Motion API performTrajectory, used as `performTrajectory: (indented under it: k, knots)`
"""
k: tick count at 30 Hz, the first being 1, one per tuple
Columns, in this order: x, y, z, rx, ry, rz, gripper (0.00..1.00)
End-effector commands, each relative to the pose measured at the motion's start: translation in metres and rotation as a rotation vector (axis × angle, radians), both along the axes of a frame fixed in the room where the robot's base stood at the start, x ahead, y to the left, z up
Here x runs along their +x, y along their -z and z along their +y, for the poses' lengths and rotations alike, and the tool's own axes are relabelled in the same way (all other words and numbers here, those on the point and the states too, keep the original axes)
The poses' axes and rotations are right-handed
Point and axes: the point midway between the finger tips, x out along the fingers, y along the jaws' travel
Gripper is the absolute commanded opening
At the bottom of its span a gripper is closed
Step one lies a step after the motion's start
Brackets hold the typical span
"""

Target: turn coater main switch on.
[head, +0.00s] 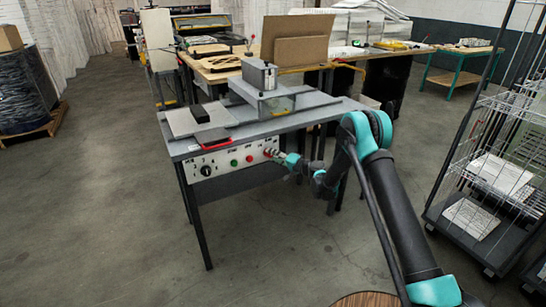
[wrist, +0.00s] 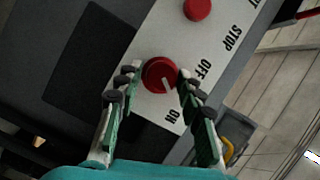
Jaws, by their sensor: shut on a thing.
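The main switch is a red round knob (wrist: 157,72) on the white control panel (head: 222,172), with OFF and ON lettered beside it. Its pale pointer line slants to the lower right in the wrist view, between the two words and seemingly nearer ON. My gripper (wrist: 159,76) is shut on the knob, one finger on each side. In the head view my gripper (head: 276,154) reaches the panel's right end from the right and mostly covers the knob.
Another red button (wrist: 198,8) sits beside the knob, near the word STOP. The panel also carries a black dial (head: 207,171) and a green button (head: 234,163). The coater table (head: 180,148) stands above it. A wire cage cart (head: 490,180) is at right.

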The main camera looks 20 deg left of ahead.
Motion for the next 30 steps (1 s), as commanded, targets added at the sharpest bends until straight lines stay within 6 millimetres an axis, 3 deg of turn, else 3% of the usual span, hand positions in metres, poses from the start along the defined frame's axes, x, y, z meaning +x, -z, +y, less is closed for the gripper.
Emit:
performTrajectory:
  k: [12, 29, 30]
  knots:
    - [-0.0016, -0.0009, 0.0036, 0.125, -0.005, 0.144, 0.09]
    - [-0.001, -0.0014, 0.0034, 0.141, -0.004, 0.163, 0.09]
    - [-0.0009, -0.0014, 0.0034, 0.141, -0.003, 0.163, 0.43]
